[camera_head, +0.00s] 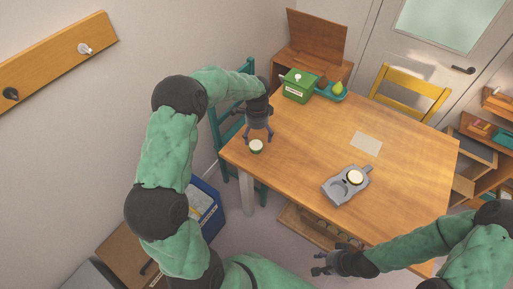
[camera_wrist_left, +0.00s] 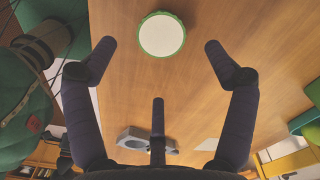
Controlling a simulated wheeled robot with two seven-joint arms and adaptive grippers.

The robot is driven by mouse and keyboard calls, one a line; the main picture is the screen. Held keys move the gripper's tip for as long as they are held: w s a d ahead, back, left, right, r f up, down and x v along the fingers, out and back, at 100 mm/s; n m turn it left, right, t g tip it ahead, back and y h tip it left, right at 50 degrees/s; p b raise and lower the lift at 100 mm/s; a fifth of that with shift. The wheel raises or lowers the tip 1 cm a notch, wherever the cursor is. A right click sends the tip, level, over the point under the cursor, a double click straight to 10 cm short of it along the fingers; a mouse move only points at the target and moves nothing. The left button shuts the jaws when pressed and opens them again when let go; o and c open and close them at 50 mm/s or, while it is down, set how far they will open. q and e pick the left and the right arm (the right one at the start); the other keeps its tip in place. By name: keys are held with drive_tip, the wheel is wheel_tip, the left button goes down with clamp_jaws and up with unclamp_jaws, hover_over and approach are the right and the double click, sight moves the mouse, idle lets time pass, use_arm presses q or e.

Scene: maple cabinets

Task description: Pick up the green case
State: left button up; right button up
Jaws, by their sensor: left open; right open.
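A small round green case (camera_head: 256,147) with a pale top stands near the left edge of the wooden table (camera_head: 300,135). In the left wrist view the green case (camera_wrist_left: 162,35) shows as a pale disc with a green rim, ahead of and between the spread fingers. My left gripper (camera_head: 258,138) is open and empty, pointing down just above the case; I cannot tell if any finger touches it. My right gripper (camera_head: 319,264) is open and empty, off the table's front edge.
A grey holder (camera_head: 335,190) with a round pale-topped piece (camera_head: 355,177) lies on the table. A green box (camera_head: 297,90) and a teal tray (camera_head: 328,94) with a green pear (camera_head: 338,88) stand at the back. A yellow chair (camera_head: 410,92) and a teal chair (camera_head: 217,122) flank the table.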

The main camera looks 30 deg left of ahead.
sight(256, 145)
use_arm(q)
drive_tip(key=f, duration=0.2)
drive_tip(key=f+b, duration=0.1)
drive_tip(key=f, duration=0.1)
drive_tip(key=f+b, duration=0.1)
drive_tip(key=f, duration=0.1)
drive_tip(key=shift+a+f, duration=0.2)
drive_tip(key=shift+a, duration=0.1)
drive_tip(key=c, duration=0.9)
